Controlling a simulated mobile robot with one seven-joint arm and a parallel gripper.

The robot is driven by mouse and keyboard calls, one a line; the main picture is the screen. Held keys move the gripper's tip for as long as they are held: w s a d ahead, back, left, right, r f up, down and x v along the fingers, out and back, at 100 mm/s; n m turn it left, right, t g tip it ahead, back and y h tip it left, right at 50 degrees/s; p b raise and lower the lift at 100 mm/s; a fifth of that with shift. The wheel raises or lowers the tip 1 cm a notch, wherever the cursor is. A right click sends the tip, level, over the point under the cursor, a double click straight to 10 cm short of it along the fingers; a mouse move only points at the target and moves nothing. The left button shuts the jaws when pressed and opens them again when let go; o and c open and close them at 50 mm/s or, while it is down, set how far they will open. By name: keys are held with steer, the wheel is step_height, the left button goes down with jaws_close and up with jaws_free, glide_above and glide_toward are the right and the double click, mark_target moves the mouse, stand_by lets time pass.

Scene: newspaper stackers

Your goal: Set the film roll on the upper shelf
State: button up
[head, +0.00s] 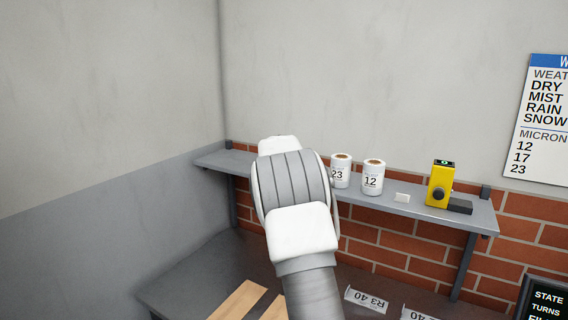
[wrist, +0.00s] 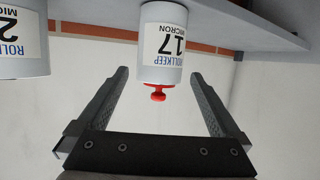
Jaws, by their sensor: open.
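In the wrist view, which is upside down, a white film roll marked 17 (wrist: 163,40) with a red knob (wrist: 158,92) on its top is upright at the upper shelf (wrist: 225,22). My gripper (wrist: 158,75) is open, with one finger on each side of the roll's knob end and visible gaps between. In the head view my arm hides this roll and my gripper. The upper shelf (head: 480,216) runs along the brick wall.
Rolls marked 23 (head: 341,172) and 12 (head: 373,178) stand on the shelf, right of my arm. A small white block (head: 402,197) and a yellow device (head: 440,182) are farther right. A dark counter (head: 200,272) with wooden strips lies below.

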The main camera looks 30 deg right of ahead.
steer(key=b+v, duration=0.2)
steer(key=v, duration=0.5)
steer(key=shift+b, duration=0.35)
steer(key=s+a+n+g+y, duration=0.1)
steer(key=s+a+y, duration=0.1)
steer(key=s+a, duration=0.7)
steer(key=s+a+n+g+y, duration=0.15)
steer(key=s+a, duration=0.35)
steer(key=s, duration=0.9)
steer(key=s+a+f+n+g+y, duration=0.1)
steer(key=s+a+f, duration=0.2)
steer(key=s+a, duration=0.2)
steer(key=s+a+f+n+g+y, duration=0.1)
steer(key=s+a+f, duration=0.3)
steer(key=s, duration=0.5)
steer(key=s+a+f+n+g+y, duration=0.1)
steer(key=s+a+f+n+y, duration=0.2)
steer(key=s+a, duration=0.3)
steer(key=shift+s+f, duration=0.55)
steer(key=shift+f, duration=0.15)
